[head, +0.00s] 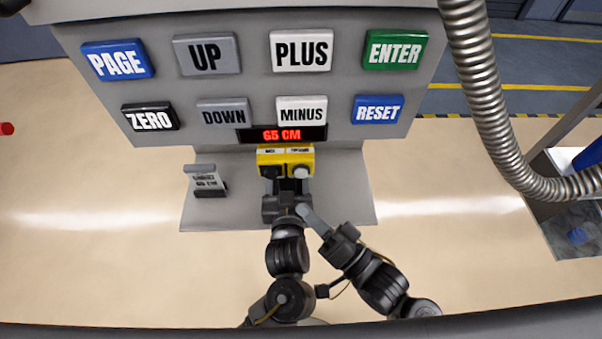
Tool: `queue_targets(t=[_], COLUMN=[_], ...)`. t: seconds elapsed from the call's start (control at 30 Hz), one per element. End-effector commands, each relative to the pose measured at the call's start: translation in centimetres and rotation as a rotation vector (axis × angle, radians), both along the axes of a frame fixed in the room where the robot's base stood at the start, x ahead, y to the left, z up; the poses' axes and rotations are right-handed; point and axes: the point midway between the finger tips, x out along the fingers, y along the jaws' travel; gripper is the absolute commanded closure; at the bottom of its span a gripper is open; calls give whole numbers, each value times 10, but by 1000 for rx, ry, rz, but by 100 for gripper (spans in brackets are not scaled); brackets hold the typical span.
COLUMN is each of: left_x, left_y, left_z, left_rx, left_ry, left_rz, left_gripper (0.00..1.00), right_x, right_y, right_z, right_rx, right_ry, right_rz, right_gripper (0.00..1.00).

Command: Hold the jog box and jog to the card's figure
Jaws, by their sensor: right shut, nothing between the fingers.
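The yellow jog box (285,155) is at the middle of the grey shelf, under the panel. It has a dark button on its left and a white button on its right. My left gripper (286,185) reaches up from below and is shut on the lower part of the box. My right gripper (303,211) is shut and empty, its tip just below and right of the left gripper's fingers, apart from the buttons. The red display (282,134) reads 65 CM.
The panel above carries large buttons: PAGE (117,60), UP, PLUS, ENTER, ZERO, DOWN, MINUS and RESET (377,110). A ribbed metal hose (485,95) hangs at the right, near a grey bin. The grey shelf (345,190) is bare right of the box.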

Motion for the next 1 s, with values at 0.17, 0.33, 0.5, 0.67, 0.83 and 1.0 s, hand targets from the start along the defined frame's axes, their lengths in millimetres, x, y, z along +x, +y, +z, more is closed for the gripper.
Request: queue_targets(t=[0.17, 0.33, 0.5, 0.67, 0.83, 1.0], left_x=[-18, -53, -87, -109, -118, -119], left_y=[0, 0, 0, 0, 0, 0], left_z=[1, 4, 7, 10, 11, 12], left_rx=[-2, -3, -2, -1, 0, 1], left_ry=[2, 5, 5, 3, 1, 0], left_rz=[-1, -1, 0, 0, 0, 0], left_gripper=[35, 35, 35, 35, 35, 35], right_x=[0, 0, 0, 0, 0, 0], right_y=[0, 0, 0, 0, 0, 0], right_z=[0, 0, 0, 0, 0, 0], right_rx=[0, 0, 0, 0, 0, 0], right_ry=[0, 0, 0, 0, 0, 0], right_rz=[0, 0, 0, 0, 0, 0], right_gripper=[100, 100, 100, 100, 100, 100])
